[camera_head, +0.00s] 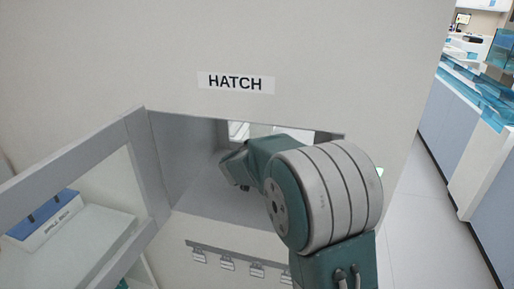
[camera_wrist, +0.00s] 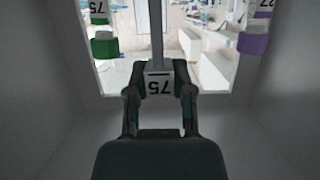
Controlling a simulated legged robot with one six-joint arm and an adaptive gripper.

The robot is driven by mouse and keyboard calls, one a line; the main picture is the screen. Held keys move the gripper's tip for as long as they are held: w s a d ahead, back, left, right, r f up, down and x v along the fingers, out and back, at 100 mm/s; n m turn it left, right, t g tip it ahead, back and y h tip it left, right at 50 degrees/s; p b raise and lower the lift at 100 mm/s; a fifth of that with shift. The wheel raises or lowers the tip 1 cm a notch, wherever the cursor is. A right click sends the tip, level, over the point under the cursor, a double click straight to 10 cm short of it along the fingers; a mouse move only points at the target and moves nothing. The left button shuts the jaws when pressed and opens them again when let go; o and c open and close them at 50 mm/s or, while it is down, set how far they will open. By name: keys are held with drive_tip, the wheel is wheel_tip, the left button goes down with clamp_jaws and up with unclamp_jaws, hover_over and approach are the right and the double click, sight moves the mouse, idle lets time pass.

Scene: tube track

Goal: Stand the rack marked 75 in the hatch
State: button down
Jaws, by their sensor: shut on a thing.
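The hatch (camera_head: 190,158) is a grey-walled opening under a sign reading HATCH. My arm reaches into it in the head view and hides much of the inside. In the wrist view my gripper (camera_wrist: 160,104) is shut on a pale block marked 75, part of the rack (camera_wrist: 158,82); the number appears upside down. A thin grey post rises from the block in the picture. A green-capped tube (camera_wrist: 104,47) is at the left and a purple-capped tube (camera_wrist: 253,42) at the right, apart from my fingers. Whether the rack touches the hatch floor cannot be told.
Grey hatch walls (camera_wrist: 40,75) flank my gripper, with a bright room beyond. At the left of the head view a framed shelf (camera_head: 85,230) holds a blue and white box (camera_head: 47,220). Several clips (camera_head: 228,263) hang below the hatch. Clear floor (camera_head: 425,225) lies right.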

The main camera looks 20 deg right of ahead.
idle(0.4)
drive_tip(key=shift+c, duration=2)
unclamp_jaws()
drive_tip(key=shift+f, duration=0.1)
drive_tip(key=v, duration=1.2)
drive_tip(key=shift+a, duration=0.1)
